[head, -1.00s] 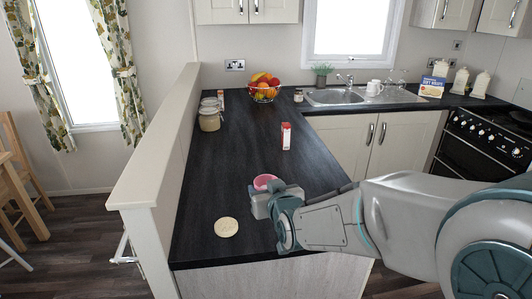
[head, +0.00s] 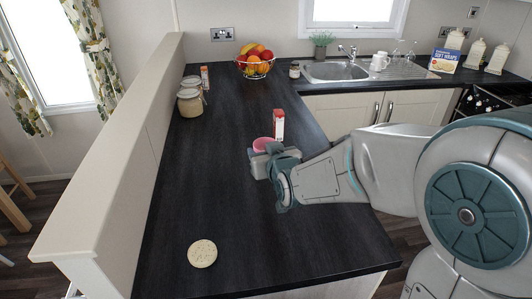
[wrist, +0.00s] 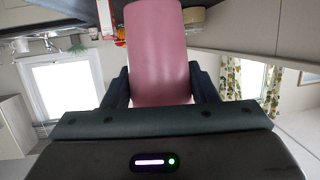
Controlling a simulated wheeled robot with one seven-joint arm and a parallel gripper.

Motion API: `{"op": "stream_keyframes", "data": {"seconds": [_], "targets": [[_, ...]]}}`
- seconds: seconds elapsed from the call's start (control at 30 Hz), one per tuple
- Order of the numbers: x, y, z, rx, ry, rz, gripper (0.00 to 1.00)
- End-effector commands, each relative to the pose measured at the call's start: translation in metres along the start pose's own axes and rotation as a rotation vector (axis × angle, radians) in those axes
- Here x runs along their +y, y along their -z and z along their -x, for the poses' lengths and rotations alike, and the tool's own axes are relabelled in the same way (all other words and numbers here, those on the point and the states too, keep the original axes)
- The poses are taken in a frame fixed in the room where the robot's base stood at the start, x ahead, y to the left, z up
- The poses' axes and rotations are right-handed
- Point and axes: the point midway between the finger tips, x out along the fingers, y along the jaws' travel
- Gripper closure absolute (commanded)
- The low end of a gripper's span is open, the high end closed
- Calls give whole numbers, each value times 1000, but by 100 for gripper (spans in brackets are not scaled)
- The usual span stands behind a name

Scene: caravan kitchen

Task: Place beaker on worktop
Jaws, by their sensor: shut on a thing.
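The pink beaker (wrist: 158,60) is between the fingers of my gripper (wrist: 160,88) in the wrist view, and the gripper is shut on it. In the head view the rim of the beaker (head: 263,144) shows just beyond my gripper (head: 262,162), over the dark worktop (head: 200,190). Most of the beaker is hidden behind the gripper there. I cannot tell whether its base touches the worktop.
A red and white carton (head: 278,127) stands just beyond the beaker. A round flat cream disc (head: 202,254) lies near the front. Jars (head: 190,104) and a fruit bowl (head: 255,67) stand farther back. The worktop's left middle is clear.

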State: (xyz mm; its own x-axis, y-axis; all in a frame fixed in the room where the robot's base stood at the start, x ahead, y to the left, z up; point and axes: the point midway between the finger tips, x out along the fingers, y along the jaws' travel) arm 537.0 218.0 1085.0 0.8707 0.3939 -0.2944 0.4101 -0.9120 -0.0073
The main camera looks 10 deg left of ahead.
Motion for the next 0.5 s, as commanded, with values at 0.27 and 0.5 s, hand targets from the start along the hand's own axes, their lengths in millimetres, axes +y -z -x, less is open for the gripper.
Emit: {"op": "stream_keyframes", "data": {"seconds": [0.27,0.5], "targets": [[30,-15,-37,-3,1,-2,72],[54,-28,-68,-2,2,-2,72]]}}
